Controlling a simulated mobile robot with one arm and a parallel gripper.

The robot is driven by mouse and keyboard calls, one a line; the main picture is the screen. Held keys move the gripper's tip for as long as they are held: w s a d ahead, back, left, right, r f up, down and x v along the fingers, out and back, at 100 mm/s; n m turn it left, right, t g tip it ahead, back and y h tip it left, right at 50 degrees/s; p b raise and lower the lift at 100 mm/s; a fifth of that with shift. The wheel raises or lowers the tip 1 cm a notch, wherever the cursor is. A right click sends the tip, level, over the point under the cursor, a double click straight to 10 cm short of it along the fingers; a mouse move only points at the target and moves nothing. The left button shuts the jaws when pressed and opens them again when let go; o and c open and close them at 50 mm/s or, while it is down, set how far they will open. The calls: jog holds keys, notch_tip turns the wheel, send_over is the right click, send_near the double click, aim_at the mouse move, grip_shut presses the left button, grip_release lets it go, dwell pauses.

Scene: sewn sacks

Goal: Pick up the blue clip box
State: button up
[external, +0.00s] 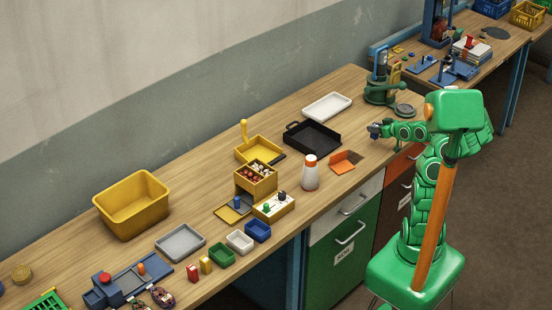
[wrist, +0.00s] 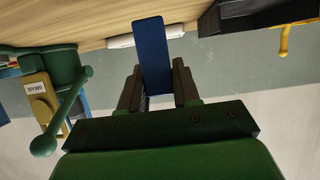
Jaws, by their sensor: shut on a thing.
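The blue clip box (wrist: 152,55) shows in the wrist view as a flat, narrow blue block between the two fingers of my gripper (wrist: 155,88). My gripper is shut on it, and its lower end is partly hidden by the fingers. In the external view my gripper (external: 379,131) is at the right part of the long bench, with the blue clip box (external: 374,128) small and dark at its tip. It appears held above the bench top, clear of the other things.
A green press (external: 380,92) stands close behind my gripper, and shows at left in the wrist view (wrist: 62,75). A white tray (external: 327,106), black tray (external: 311,138) and orange dustpan-like piece (external: 344,161) lie to the left. The bench's front edge is near.

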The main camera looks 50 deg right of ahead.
jog(key=shift+r, duration=3.1)
